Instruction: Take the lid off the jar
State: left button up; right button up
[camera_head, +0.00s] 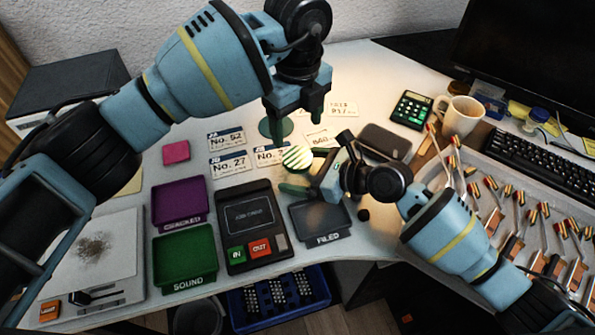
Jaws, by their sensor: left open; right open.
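A small round jar (297,158) with a pale green-and-white striped top stands on the desk in the middle, seen from above; the top hides most of its body. My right gripper (302,170) comes in from the right, open, with its green fingers on either side of the jar; whether they touch it I cannot tell. My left gripper (297,128) points down just above and behind the striped top, open and empty.
A purple tray (180,198), a green tray (185,258) and a grey "FILED" tray (320,222) lie in front, with a dark device (250,228) between.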

jog(key=shift+w+a+f, duration=0.25)
jog(key=shift+a, duration=0.2)
